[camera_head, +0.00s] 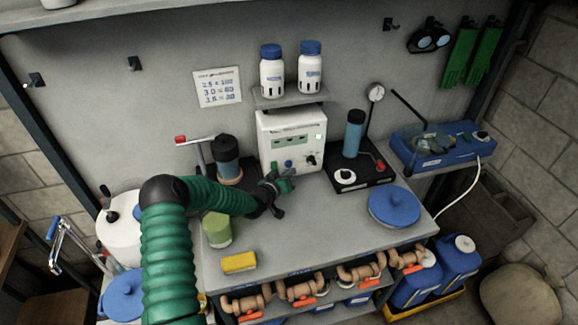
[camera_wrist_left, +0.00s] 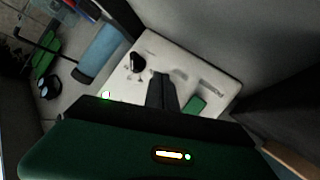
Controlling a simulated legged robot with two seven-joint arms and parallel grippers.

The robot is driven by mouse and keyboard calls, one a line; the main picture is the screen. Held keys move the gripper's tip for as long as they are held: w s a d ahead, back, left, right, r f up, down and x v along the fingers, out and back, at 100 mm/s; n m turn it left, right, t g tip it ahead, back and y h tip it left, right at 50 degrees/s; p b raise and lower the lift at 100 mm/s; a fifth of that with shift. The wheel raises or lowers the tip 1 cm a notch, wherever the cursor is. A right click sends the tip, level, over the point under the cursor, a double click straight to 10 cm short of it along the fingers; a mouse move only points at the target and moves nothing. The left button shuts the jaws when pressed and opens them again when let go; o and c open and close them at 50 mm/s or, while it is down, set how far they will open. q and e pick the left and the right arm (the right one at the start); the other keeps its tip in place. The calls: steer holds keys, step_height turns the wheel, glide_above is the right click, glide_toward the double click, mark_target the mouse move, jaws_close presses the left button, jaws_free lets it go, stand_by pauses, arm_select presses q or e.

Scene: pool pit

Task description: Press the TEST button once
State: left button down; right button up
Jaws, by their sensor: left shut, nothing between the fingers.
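The white control box (camera_head: 290,138) stands against the back wall, with display windows, a lit green lamp (camera_head: 318,137), a blue button (camera_head: 288,163) and a black knob (camera_head: 311,160) on its front. The labels are too small to read, so I cannot tell which control is TEST. My left gripper (camera_head: 288,177) is shut and empty, close in front of the box's lower front. In the left wrist view its fingertips (camera_wrist_left: 161,78) lie over the panel between the black knob (camera_wrist_left: 135,63) and a green part (camera_wrist_left: 197,104). They hide the blue button there. Contact is unclear. My right gripper is out of view.
A black stand with a blue cylinder (camera_head: 354,135) stands right of the box. A dark blue-grey cylinder (camera_head: 227,158) and a green cup (camera_head: 217,230) are left. A yellow sponge (camera_head: 239,262) and a blue lid (camera_head: 394,207) lie on the bench (camera_head: 310,230), whose middle is clear.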

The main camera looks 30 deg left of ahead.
arm_select(q)
steer(key=shift+d, duration=0.1)
stand_by(0.4)
steer(key=shift+w+a+b, duration=0.15)
steer(key=shift+a+b, duration=0.1)
steer(key=shift+b, duration=0.1)
steer(key=shift+w+a+r, duration=0.1)
steer(key=shift+w+a+b, duration=0.3)
steer(key=shift+a+b, duration=0.05)
steer(key=shift+b, duration=0.05)
stand_by(0.7)
steer(key=shift+s+d+r, duration=0.1)
steer(key=shift+s+d+p, duration=0.4)
steer(key=shift+s+d, duration=0.1)
steer(key=shift+d, duration=0.1)
